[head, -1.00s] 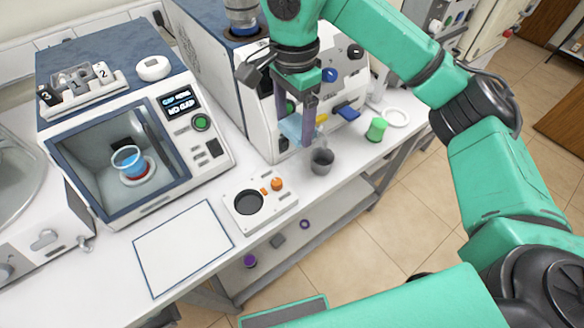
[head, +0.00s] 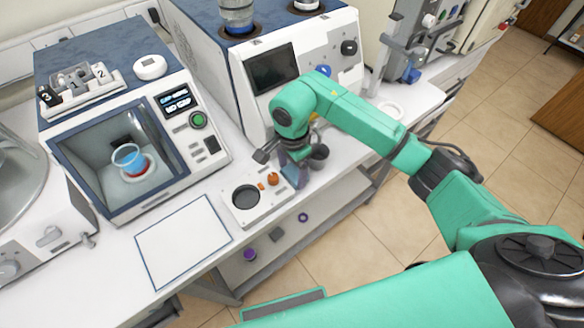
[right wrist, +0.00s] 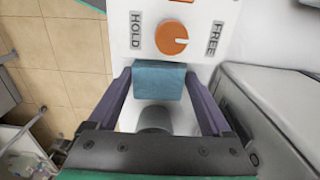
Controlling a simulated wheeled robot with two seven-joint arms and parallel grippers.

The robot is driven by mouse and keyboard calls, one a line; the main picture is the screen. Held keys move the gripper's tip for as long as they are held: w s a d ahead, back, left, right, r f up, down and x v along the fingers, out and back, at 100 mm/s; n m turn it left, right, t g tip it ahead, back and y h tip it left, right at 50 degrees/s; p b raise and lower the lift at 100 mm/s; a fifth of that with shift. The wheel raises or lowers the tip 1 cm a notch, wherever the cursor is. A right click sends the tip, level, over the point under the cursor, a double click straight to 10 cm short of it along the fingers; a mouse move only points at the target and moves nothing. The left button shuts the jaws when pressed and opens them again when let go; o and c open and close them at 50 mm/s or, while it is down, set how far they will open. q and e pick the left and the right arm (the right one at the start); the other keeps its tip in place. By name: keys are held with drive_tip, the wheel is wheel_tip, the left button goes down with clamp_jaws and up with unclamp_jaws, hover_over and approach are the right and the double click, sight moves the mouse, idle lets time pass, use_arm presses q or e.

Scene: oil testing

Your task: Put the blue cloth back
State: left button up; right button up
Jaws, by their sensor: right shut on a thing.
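The blue cloth (head: 291,175) hangs from my right gripper (head: 293,164), beside the right end of the small white block with the orange knob. In the right wrist view the cloth (right wrist: 160,80) is a folded blue-teal piece, gripped between the two dark purple fingers of the right gripper (right wrist: 159,84). My own arm covers part of this area in the head view. My left gripper is not in view.
The white block (head: 241,216) has a dark round plate. A grey cup (head: 318,157) stands just right of the gripper, partly hidden. A white mat (head: 184,240) lies empty in front.

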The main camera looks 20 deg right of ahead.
sight(292, 173)
drive_tip(key=shift+f, duration=0.15)
drive_tip(key=o, duration=1.1)
drive_tip(key=shift+r, duration=0.35)
drive_tip(key=shift+r+b, duration=0.3)
wheel_tip(292, 173, up, 6)
drive_tip(key=shift+r+b, duration=0.2)
drive_tip(key=shift+b, duration=0.95)
wheel_tip(292, 173, up, 5)
drive_tip(key=shift+f, duration=0.1)
